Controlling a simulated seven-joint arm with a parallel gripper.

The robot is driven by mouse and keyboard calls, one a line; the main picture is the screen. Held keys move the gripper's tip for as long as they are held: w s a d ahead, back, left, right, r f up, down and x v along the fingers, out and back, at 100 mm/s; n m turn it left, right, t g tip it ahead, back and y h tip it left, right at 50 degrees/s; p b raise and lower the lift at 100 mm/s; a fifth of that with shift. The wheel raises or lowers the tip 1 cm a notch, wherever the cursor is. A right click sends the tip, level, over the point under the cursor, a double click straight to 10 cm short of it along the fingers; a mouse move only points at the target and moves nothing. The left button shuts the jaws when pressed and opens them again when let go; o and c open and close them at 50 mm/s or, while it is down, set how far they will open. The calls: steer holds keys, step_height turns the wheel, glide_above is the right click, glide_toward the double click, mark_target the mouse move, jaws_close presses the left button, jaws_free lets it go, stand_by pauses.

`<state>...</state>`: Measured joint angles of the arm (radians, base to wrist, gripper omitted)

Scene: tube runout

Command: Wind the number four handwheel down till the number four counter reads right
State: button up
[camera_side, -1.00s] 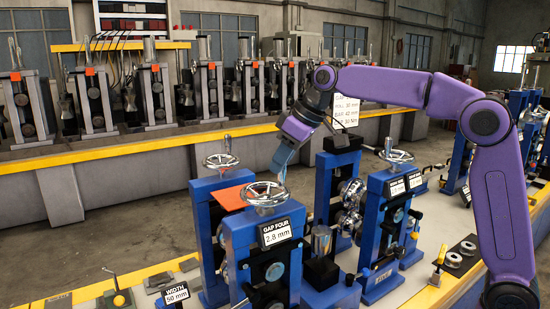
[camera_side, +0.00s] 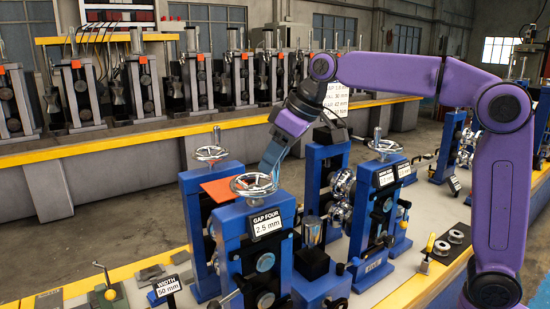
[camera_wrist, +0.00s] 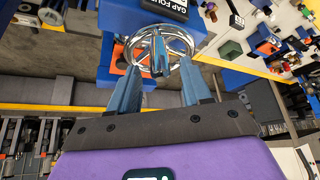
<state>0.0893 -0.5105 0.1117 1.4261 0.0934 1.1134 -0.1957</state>
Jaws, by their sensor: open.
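The number four handwheel (camera_side: 254,187) is a chrome spoked wheel lying flat on top of the front blue stand. Its counter plate (camera_side: 267,224), marked GAP FOUR, reads 2.5 mm. My gripper (camera_side: 269,166) points down at the far right part of the wheel's rim. In the wrist view my gripper (camera_wrist: 160,68) is open, and its fingers stand apart on either side of the wheel's upright handle (camera_wrist: 157,57). The handwheel's rim also shows in the wrist view (camera_wrist: 131,48). I cannot tell whether a finger touches the handle.
A second chrome handwheel (camera_side: 211,153) stands just behind, with an orange plate (camera_side: 226,189) between. More blue stands with rollers and a third handwheel (camera_side: 383,146) are at right. A WIDTH plate (camera_side: 167,287) reads 50 mm. A white sign (camera_side: 336,99) behind my wrist is partly hidden.

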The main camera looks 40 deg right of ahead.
steer(key=shift+r, duration=2.75)
steer(key=v, duration=1.2)
steer(key=s+d+f+n+g+h, duration=0.1)
steer(key=s+f+n+g, duration=0.1)
steer(key=s+f, duration=0.95)
steer(key=s+f+n+g+h, duration=0.1)
steer(key=s+f+n+g, duration=0.1)
steer(key=s+f, duration=0.95)
steer(key=s+d+f+n, duration=0.1)
steer(key=s+d+f, duration=0.2)
steer(key=f, duration=0.3)
steer(key=s+d+f, duration=0.3)
steer(key=d+f, duration=0.2)
steer(key=f, duration=0.1)
steer(key=shift+s+f+n+g+h, duration=0.3)
steer(key=shift+s+f+n+h, duration=0.05)
steer(key=shift+s+n+h, duration=0.05)
